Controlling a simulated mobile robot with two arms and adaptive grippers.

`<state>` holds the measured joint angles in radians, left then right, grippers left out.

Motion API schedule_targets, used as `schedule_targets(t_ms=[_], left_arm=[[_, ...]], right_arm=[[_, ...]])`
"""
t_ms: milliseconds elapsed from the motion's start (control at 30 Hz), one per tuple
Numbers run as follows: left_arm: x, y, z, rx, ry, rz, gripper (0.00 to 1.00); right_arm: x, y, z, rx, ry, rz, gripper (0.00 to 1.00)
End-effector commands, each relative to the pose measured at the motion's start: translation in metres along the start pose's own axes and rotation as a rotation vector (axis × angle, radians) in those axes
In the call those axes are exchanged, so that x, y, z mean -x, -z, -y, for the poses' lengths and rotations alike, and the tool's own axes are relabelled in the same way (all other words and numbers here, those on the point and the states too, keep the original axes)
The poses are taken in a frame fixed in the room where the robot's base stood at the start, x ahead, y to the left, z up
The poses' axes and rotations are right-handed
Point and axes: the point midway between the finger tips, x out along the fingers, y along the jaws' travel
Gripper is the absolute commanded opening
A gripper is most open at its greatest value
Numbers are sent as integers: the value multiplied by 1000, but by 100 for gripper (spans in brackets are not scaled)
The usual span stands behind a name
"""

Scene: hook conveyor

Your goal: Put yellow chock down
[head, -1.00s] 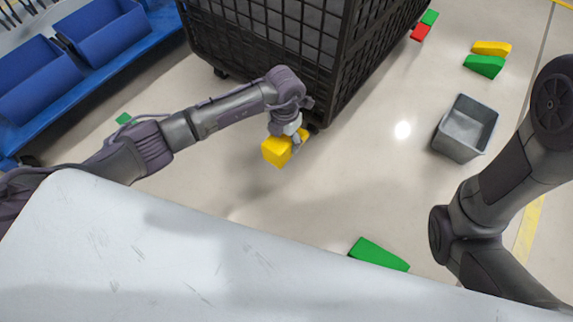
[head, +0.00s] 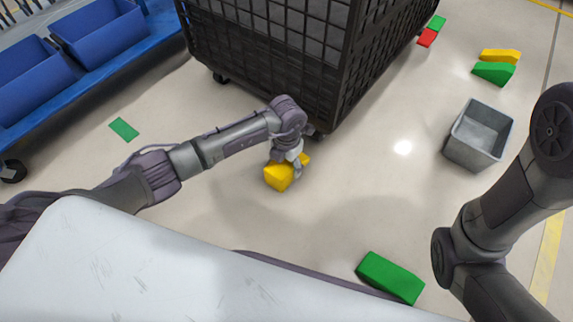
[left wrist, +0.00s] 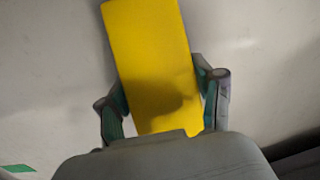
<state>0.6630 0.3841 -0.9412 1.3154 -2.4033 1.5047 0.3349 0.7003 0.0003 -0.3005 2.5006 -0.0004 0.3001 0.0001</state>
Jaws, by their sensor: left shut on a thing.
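The yellow chock (head: 279,177) is in my left gripper (head: 287,164), close to the floor beside the near corner of the black cage cart. In the left wrist view the yellow chock (left wrist: 150,62) lies between the two fingers of my left gripper (left wrist: 164,95), which press on its sides. I cannot tell whether the chock touches the floor. My right arm is at the right of the head view, but its gripper is out of sight.
The black cage cart (head: 270,75) stands just behind the chock. A green chock (head: 390,277) lies near the white surface (head: 180,270). A grey bin (head: 478,135), green (head: 494,73) and yellow (head: 500,56) chocks are at right. Blue bins (head: 100,35) stand left. The middle floor is clear.

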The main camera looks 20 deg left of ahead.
Motion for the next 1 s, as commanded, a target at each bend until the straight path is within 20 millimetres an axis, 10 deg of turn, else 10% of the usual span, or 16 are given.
schedule_targets(t_ms=[67, 100, 200, 667, 1000], left_arm=[[-3, 0, 0, 0, 0, 1, 15], [-2, 0, 0, 0, 0, 0, 73], [-2, 0, 0, 0, 0, -1, 89], [4, 0, 0, 0, 0, 0, 91], [61, 0, -1, 0, -2, 0, 91]], right_arm=[[2, 1, 0, 0, 0, 0, 40], [1, 0, 0, 0, 0, 0, 40], [1, 0, 0, 0, 0, -1, 40], [-3, -1, -1, 0, 0, 0, 40], [-47, -17, -10, 0, 0, 1, 40]])
